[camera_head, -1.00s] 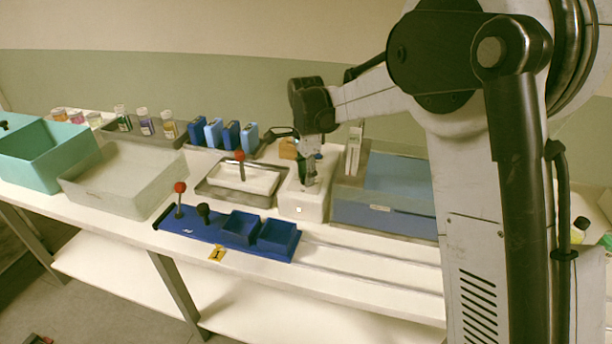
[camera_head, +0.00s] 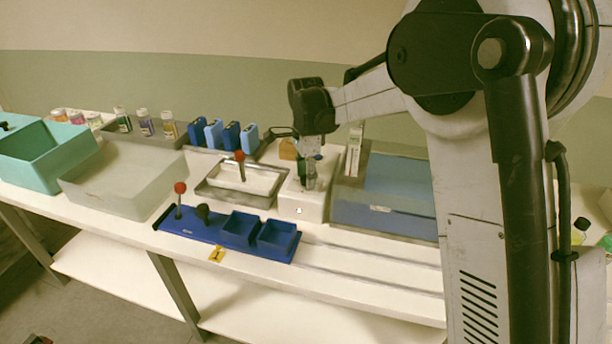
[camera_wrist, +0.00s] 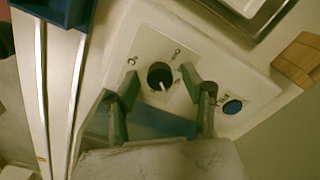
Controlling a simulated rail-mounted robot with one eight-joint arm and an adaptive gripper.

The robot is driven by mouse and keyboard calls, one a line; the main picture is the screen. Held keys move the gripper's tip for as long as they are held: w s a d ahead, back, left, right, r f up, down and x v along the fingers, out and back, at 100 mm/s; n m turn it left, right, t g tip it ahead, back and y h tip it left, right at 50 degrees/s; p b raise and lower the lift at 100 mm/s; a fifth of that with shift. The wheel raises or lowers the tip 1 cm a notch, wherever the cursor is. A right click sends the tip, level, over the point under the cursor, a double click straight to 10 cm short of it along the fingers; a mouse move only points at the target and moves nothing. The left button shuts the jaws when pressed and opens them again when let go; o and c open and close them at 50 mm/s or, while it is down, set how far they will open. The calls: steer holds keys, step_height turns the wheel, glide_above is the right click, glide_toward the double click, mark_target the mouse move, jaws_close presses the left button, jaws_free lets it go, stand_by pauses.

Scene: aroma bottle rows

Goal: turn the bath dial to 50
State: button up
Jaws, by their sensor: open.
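The bath dial is a round black knob (camera_wrist: 160,76) with a pale pointer line, on a white control box (camera_head: 303,205). In the wrist view the pointer line points toward the bottom of the picture. Small printed marks stand around the knob, too blurred to read surely. My gripper (camera_wrist: 159,80) is open, with one finger to each side of the knob; I cannot tell whether they touch it. In the head view my gripper (camera_head: 309,180) is over the top of the box and the dial is hidden.
A round blue button (camera_wrist: 232,106) is on the same panel, close to my right finger. A grey-rimmed bath with blue content (camera_head: 385,205) stands right of the box. A tray with a red-knobbed lever (camera_head: 240,158) is left of it. A blue rack (camera_head: 205,230) lies in front.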

steer(key=shift+r, duration=0.1)
step_height(320, 180, up, 12)
stand_by(0.5)
steer(key=s+d+r+n+t, duration=0.2)
steer(key=s+d+r+n, duration=0.1)
steer(key=s+d, duration=0.4)
steer(key=s+d+r+n+t, duration=0.1)
steer(key=s+d+r+n, duration=0.25)
steer(key=s+d, duration=0.4)
steer(key=s+d+f+n+t, duration=0.1)
steer(key=s+d+f+n, duration=0.1)
steer(key=s, duration=0.4)
steer(key=s+d+f+n+t, duration=0.1)
steer(key=s+f+n, duration=0.1)
steer(key=s, duration=0.5)
steer(key=s+d+f+n+t, duration=0.2)
steer(key=s+f+n, duration=0.1)
steer(key=s, duration=0.3)
steer(key=shift+s+d+f, duration=0.25)
steer(key=shift+d+f, duration=0.1)
steer(key=shift+f, duration=0.45)
